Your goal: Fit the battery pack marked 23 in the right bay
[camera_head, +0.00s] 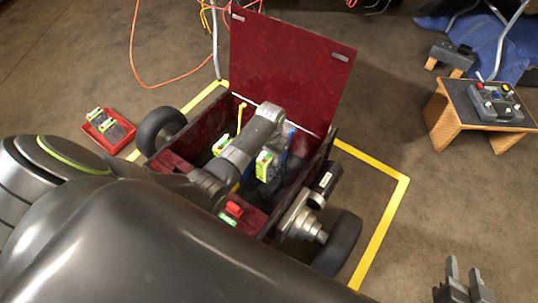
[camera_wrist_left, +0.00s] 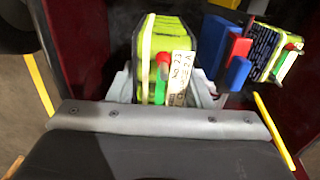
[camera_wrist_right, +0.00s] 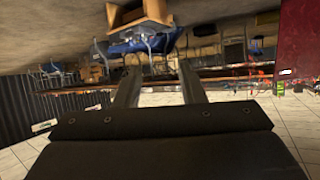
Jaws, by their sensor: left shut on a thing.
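The battery pack marked 23 (camera_wrist_left: 180,80), yellow-green with a red knob and a green tab, is between the fingers of my left gripper (camera_wrist_left: 163,90), which is shut on it. In the head view the pack (camera_head: 263,167) shows inside the open red box (camera_head: 172,162), right of my left arm. Its lower end is hidden, so I cannot tell whether it is seated in a bay. Another pack (camera_wrist_left: 265,52) sits beside blue and red parts in the left wrist view. My right gripper (camera_head: 465,280) is open and empty, away from the box; its spread fingers show in the right wrist view (camera_wrist_right: 158,88).
The box's red lid (camera_head: 290,65) stands raised behind it. A small red tray (camera_head: 125,138) with green-yellow items lies left. A control box (camera_head: 497,102) sits on a stand at right. Wheels (camera_head: 340,243) flank the box. Yellow floor tape (camera_head: 385,220) surrounds it; the floor at right is mostly clear.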

